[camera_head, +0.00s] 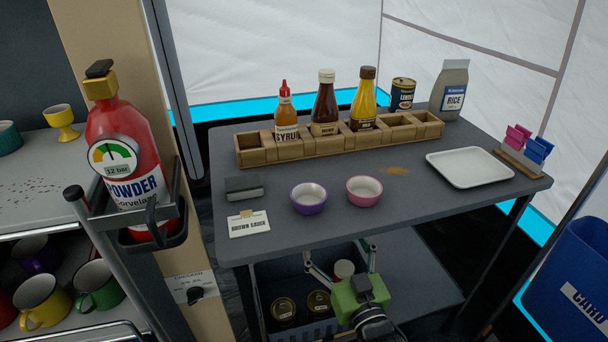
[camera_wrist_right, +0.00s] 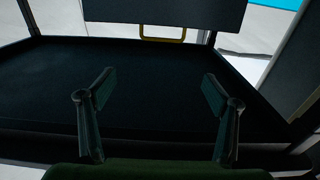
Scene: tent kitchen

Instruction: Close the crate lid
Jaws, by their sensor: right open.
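The blue-grey crate (camera_head: 304,332) is under the dark table in the head view, and several cans show inside it from above. A dark panel (camera_wrist_right: 205,12) with a yellow handle (camera_wrist_right: 162,38) hangs at the top of the right wrist view; I cannot tell for sure whether it is the crate lid. My green right gripper (camera_head: 340,256) is over the crate's right part, partly hiding it. My left gripper is not in view.
The tabletop (camera_head: 400,215) is above the crate, holding a wooden rack (camera_head: 340,145) with bottles, two bowls (camera_head: 308,198), and a white tray (camera_head: 470,167). A red extinguisher (camera_head: 130,155) stands at left. A blue card bin (camera_head: 575,280) is at right.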

